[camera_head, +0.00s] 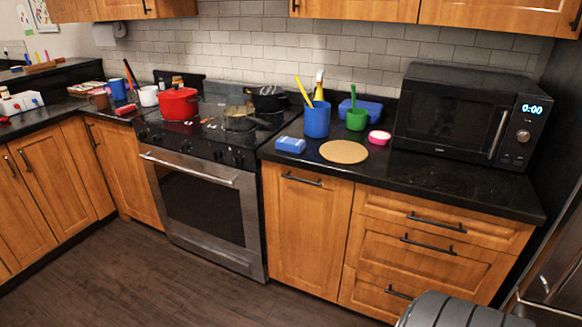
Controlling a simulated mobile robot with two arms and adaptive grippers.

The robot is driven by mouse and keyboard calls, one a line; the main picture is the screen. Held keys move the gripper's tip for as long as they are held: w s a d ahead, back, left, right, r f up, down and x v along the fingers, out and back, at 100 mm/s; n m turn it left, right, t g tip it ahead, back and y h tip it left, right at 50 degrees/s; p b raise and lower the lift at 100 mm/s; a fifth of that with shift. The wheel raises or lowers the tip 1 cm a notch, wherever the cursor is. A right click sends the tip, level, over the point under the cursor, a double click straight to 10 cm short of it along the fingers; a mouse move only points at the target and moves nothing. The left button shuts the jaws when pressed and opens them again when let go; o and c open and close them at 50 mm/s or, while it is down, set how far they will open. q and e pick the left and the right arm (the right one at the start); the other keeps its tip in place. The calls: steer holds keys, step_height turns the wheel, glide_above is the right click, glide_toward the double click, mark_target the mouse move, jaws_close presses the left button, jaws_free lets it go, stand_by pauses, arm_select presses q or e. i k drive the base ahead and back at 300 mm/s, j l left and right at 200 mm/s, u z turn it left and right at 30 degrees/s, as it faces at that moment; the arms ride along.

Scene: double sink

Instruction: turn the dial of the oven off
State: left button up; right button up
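The oven (203,200) stands left of centre, with a steel front, a dark glass door and a long handle (185,166). A black control strip above the handle carries several dark dials, one of them near the right end (238,159) and another near the left end (142,134). The dials are too small to tell which way each points. The oven door is shut. Neither of my grippers shows in the head view.
A red pot (178,103), a pan (239,121) and a black pot (268,98) sit on the stovetop. Blue and green cups, a round mat (343,152) and a microwave (464,117) are on the right counter. The floor (145,275) before the oven is clear.

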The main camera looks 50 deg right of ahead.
mark_target(184, 147)
steer(key=i+z, duration=0.25)
steer(key=z, duration=0.15)
steer(key=i+j+z, duration=0.1)
steer(key=z, duration=0.35)
steer(key=i+j+z, duration=0.2)
steer(key=i+z, duration=0.2)
steer(key=i+j+z, duration=0.1)
steer(key=j+z, duration=0.15)
steer(key=z, duration=0.15)
steer(key=i+j+z, duration=0.2)
steer(key=z, duration=0.2)
